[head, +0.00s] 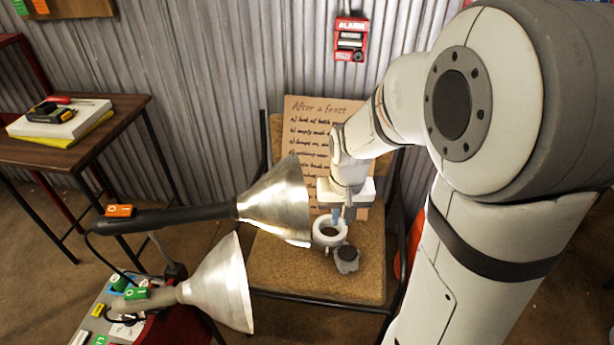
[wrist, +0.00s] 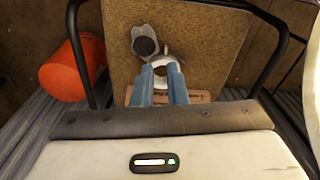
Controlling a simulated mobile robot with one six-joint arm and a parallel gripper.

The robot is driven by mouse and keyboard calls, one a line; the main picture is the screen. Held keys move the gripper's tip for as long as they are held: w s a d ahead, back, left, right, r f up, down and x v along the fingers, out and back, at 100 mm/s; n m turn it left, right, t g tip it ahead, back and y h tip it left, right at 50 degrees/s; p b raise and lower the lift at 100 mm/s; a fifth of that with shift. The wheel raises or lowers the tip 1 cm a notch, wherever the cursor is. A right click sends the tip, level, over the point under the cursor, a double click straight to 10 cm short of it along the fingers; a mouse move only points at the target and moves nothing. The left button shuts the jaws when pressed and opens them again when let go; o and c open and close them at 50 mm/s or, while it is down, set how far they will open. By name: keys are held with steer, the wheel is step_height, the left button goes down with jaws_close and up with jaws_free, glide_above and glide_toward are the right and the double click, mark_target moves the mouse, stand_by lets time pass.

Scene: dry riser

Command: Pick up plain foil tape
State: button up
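A pale, silvery ring-shaped roll (head: 328,232), which looks like the foil tape, is on the tan chair seat (head: 275,267). It also shows in the wrist view (wrist: 175,74), partly hidden by my blue fingers. My gripper (head: 338,216) points down at the roll's back side. In the wrist view my fingers (wrist: 161,68) are apart, with part of the roll showing between and beyond their tips. I cannot tell if they touch it. A grey object with a dark round middle (head: 347,260) lies close in front of the roll; it shows in the wrist view too (wrist: 145,46).
A cardboard sign with handwriting (head: 305,125) leans at the back of the chair. Two metal lamp shades (head: 275,200) (head: 220,285) stand left of the seat, one reaching over its edge. An orange bucket (wrist: 65,72) is beside the chair. The seat's front is clear.

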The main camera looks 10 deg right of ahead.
steer(key=w+f+m, duration=0.1)
steer(key=w+f, duration=0.6)
steer(key=f, duration=0.4)
steer(key=m+b, duration=0.1)
steer(key=b, duration=0.1)
glide_above(327, 251)
steer(key=shift+g, duration=0.4)
steer(key=f, duration=1.1)
steer(key=shift+w, duration=0.3)
steer(key=f, duration=0.1)
steer(key=f+b, duration=0.1)
steer(key=f, duration=0.3)
steer(key=shift+s+f+b, duration=0.25)
steer(key=shift+s+b, duration=0.05)
steer(key=shift+b, duration=0.05)
steer(key=shift+r, duration=0.1)
steer(key=shift+c, duration=0.4)
jaws_close()
